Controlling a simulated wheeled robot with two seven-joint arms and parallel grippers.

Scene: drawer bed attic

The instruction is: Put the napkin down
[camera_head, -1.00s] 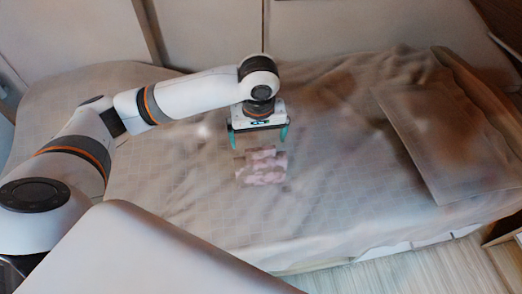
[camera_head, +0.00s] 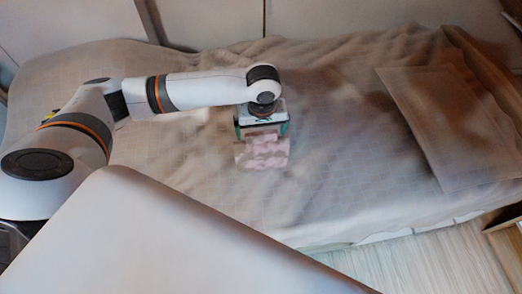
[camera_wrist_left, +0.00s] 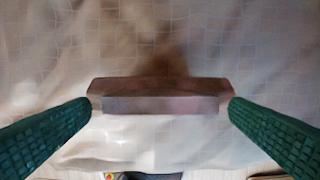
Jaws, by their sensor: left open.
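The napkin (camera_head: 263,155) is a pink and brown patterned folded block on the bed, in the middle of the head view. In the left wrist view the napkin (camera_wrist_left: 160,103) shows as a brownish-pink bar lying across the gap between the fingers. My left gripper (camera_head: 263,132) is open, right at the far side of the napkin and low over the bed. Its two green fingers stand at the napkin's two ends; whether they touch it I cannot tell. My right gripper is not in view.
The bed has a wrinkled beige checked cover (camera_head: 350,130) with free room around the napkin. A flat beige pillow (camera_head: 450,125) lies at the right. A pale wall panel (camera_head: 340,15) stands behind the bed. Wooden floor (camera_head: 415,265) shows at the lower right.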

